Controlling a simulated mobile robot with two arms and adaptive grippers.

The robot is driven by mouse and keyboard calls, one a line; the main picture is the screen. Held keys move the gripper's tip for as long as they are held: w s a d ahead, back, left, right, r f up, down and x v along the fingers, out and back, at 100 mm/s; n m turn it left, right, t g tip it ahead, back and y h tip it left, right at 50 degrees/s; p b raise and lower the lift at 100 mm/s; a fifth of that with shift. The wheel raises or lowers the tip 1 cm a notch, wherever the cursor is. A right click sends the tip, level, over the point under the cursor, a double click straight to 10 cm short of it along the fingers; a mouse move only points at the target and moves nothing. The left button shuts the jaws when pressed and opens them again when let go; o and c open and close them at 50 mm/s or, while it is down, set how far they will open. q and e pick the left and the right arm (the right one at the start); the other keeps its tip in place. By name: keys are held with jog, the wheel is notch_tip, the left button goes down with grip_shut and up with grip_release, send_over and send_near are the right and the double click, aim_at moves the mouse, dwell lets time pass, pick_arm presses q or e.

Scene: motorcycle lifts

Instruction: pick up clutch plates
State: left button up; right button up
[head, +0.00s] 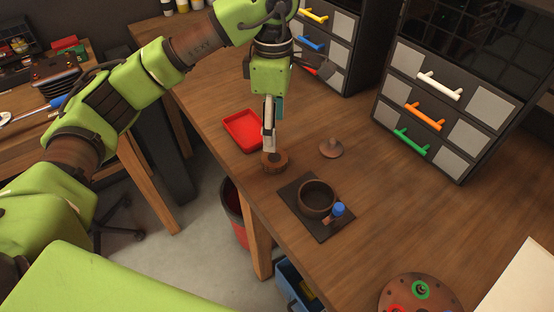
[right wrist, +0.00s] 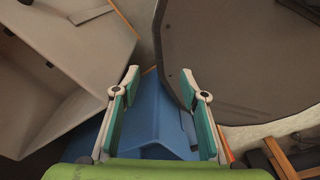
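A dark mat (head: 293,190) holds a round bowl-like part (head: 318,187) and a blue-topped item (head: 338,210). Drawer units (head: 410,117) stand behind. The bench's right middle is clear.

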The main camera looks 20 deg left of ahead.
aim_at(274, 157)
pick_arm(q)
notch_tip(274, 157, down, 4)
jog(key=shift+r, duration=0.2)
jog(key=shift+s+f+p, duration=0.15)
jog(key=shift+f+p, duration=0.35)
jog(key=shift+p, duration=0.05)
notch_tip(274, 157, down, 4)
jog(key=shift+s+d+r+p, duration=0.1)
jog(key=shift+r+p, duration=0.1)
jog(key=shift+p, duration=0.55)
jog(key=shift+f, duration=0.5)
jog(key=c, duration=1.4)
jog(key=shift+r, duration=0.2)
jog(key=shift+c, duration=0.2)
